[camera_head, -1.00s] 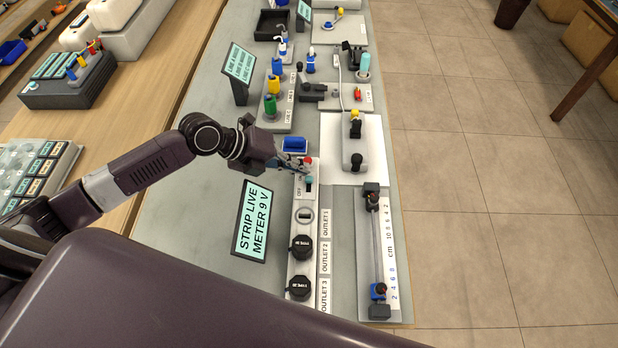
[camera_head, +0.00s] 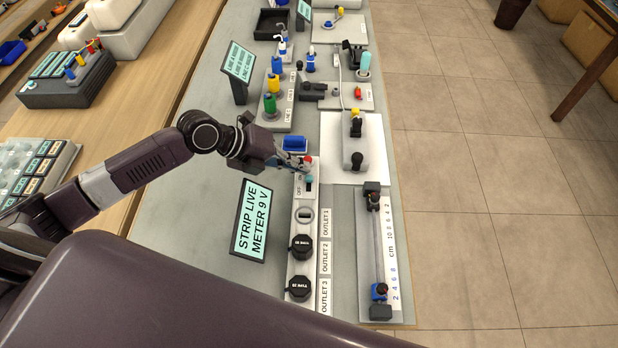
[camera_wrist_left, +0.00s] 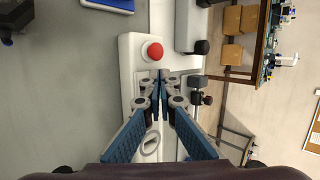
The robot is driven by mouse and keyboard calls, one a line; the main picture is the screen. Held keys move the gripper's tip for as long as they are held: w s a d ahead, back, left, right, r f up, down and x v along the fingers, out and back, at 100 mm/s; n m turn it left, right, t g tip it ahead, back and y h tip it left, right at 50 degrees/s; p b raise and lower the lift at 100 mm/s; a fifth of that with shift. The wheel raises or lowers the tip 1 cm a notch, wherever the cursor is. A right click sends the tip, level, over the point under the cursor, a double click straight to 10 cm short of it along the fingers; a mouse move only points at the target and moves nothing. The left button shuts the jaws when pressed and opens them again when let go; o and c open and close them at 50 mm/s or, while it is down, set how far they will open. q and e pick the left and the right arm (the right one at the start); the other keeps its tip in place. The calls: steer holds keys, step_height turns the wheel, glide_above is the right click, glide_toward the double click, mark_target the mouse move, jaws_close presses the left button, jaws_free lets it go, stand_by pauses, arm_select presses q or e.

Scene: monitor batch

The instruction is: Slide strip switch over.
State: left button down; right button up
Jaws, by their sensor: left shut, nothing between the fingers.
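The outlet strip (camera_head: 302,222) is a long white bar on the grey bench, with an OFF/ON label beside a teal switch knob (camera_head: 309,181) near its far end. A red button (camera_head: 308,160) sits at the strip's far end; it also shows in the left wrist view (camera_wrist_left: 155,52). My left gripper (camera_head: 301,166) is shut and empty, its tips low over the strip between the red button and the knob. In the left wrist view its blue fingers (camera_wrist_left: 160,84) meet over the strip and hide the knob. I cannot tell whether they touch it. My right gripper is not in view.
A sign (camera_head: 253,220) reading "STRIP LIVE METER 9 V" stands left of the strip. Two black plugs (camera_head: 300,246) fill outlets 2 and 3; outlet 1 is empty. A cm slide rail (camera_head: 376,250) lies to the right. A blue block (camera_head: 294,144) sits beyond the gripper.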

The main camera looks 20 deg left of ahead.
arm_select(q)
steer(key=shift+s+d+p, duration=0.25)
steer(key=shift+s+p, duration=0.1)
steer(key=shift+s, duration=0.6)
stand_by(0.4)
steer(key=shift+w+b, duration=0.3)
steer(key=shift+b, duration=0.1)
steer(key=shift+a, duration=0.1)
steer(key=shift+s+a+r+p, duration=0.1)
steer(key=shift+a+r+p, duration=0.3)
steer(key=shift+r, duration=0.55)
steer(key=shift+s+a+r+p, duration=0.1)
steer(key=shift+a+r+p, duration=0.1)
steer(key=shift+r+p, duration=0.5)
steer(key=shift+s+a+r+p, duration=0.1)
steer(key=shift+a+r+p, duration=0.2)
steer(key=shift+r, duration=0.85)
